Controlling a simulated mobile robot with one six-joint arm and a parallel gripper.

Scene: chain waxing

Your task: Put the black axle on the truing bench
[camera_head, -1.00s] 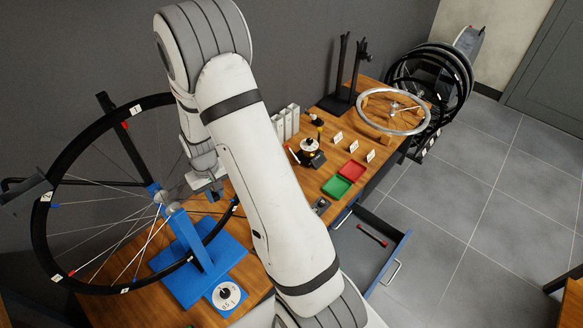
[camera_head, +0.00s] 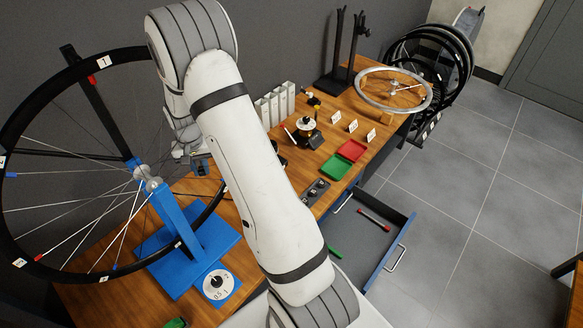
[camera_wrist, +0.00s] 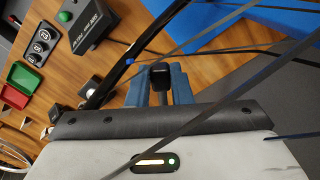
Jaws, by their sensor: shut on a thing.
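My gripper (camera_head: 203,168) is beside the spoked wheel, above the wooden truing bench (camera_head: 90,291), and mostly hidden behind my arm in the head view. In the wrist view its blue-grey fingers (camera_wrist: 160,88) are shut on a small dark piece, which I take to be the black axle (camera_wrist: 160,74). Only its black end shows; the rest is hidden between the fingers. The blue truing stand (camera_head: 178,262) holds the large black-rimmed wheel (camera_head: 104,271) upright on the bench. Wheel spokes cross in front of the wrist camera, close to my gripper.
A red tray (camera_head: 351,150) and a green tray (camera_head: 335,167) lie on the bench farther right. A black box with a green button (camera_wrist: 88,24) is near my gripper.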

